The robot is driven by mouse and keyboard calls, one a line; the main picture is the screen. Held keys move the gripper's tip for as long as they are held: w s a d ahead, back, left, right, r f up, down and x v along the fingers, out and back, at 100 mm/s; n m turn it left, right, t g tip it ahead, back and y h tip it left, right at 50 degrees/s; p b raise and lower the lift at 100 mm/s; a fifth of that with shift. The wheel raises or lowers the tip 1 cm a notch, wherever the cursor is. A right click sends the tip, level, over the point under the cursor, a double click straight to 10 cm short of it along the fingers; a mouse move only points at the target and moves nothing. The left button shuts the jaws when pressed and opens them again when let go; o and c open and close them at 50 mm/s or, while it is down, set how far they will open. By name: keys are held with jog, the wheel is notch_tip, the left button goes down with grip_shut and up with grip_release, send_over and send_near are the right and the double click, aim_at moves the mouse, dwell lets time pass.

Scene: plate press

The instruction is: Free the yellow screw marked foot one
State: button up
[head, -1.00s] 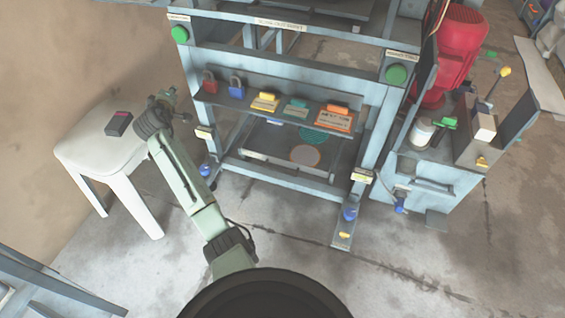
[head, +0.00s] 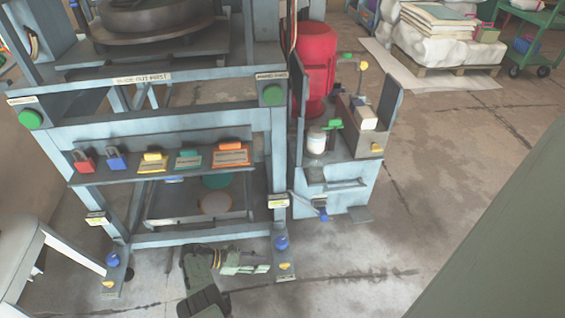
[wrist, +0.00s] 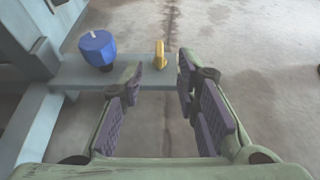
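A yellow screw (head: 285,265) stands on the right foot plate of the press frame, in front of a blue knob (head: 281,243). In the wrist view the yellow screw (wrist: 160,56) stands upright on the foot plate (wrist: 125,68), with the blue knob (wrist: 97,48) to its left. My gripper (wrist: 160,76) is open and empty, with the screw just beyond its fingertips and between their lines. In the head view my gripper (head: 266,262) is low by this foot, left of the screw. Another yellow screw (head: 108,283) is on the left foot. The foot markings are not readable.
The press frame (head: 192,126) has a shelf with a red padlock (head: 83,161), a blue padlock (head: 116,158) and several tags. A cabinet (head: 340,180) with a red motor (head: 316,60) stands right of it. The floor in front is mostly clear.

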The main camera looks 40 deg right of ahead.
aim_at(284, 263)
jog(key=b+x, duration=0.1)
jog(key=x, duration=0.8)
jog(key=shift+s+d+f, duration=0.1)
jog(key=shift+d+f, duration=0.1)
jog(key=shift+f, duration=0.05)
grip_shut()
jog(key=shift+r, duration=0.1)
